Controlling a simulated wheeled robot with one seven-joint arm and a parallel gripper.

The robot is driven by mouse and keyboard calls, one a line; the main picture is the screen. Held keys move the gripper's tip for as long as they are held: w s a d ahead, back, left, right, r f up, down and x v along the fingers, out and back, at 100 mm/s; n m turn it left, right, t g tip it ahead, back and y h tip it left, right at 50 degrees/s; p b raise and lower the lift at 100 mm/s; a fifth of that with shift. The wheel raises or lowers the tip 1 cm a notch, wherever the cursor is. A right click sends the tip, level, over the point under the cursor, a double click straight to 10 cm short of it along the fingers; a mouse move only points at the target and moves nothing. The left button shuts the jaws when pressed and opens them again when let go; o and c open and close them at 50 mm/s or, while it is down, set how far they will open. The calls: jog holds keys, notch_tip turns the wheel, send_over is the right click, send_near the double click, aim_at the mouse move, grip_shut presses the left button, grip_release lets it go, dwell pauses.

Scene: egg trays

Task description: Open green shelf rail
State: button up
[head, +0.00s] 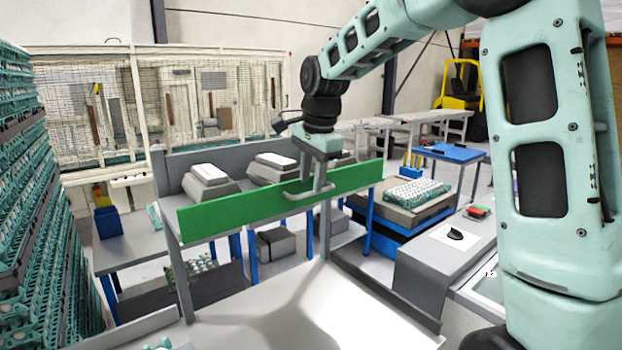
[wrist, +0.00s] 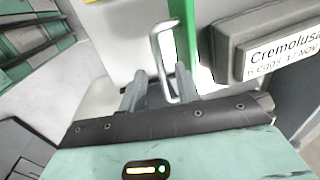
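The green shelf rail (head: 240,208) runs upright along the front edge of the grey shelf. It has a pale loop handle (head: 292,197) on its front. In the wrist view the rail (wrist: 182,45) stands on edge, with the handle (wrist: 153,48) projecting left from it. My gripper (head: 320,188) points down at the handle in the head view. In the wrist view my gripper's fingers (wrist: 158,84) stand apart, with the lower part of the handle between them. I cannot tell whether either finger touches it.
Grey boxes with white labels (head: 211,171) sit on the shelf behind the rail; one labelled box (wrist: 262,48) is close beside it in the wrist view. A white tabletop (head: 300,310) lies below in front. Stacked teal egg trays (head: 30,200) stand at the left.

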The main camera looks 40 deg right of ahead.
aim_at(310, 195)
jog(key=shift+w+f, duration=0.2)
jog(key=shift+f, duration=0.8)
grip_shut()
jog(key=shift+f, duration=0.1)
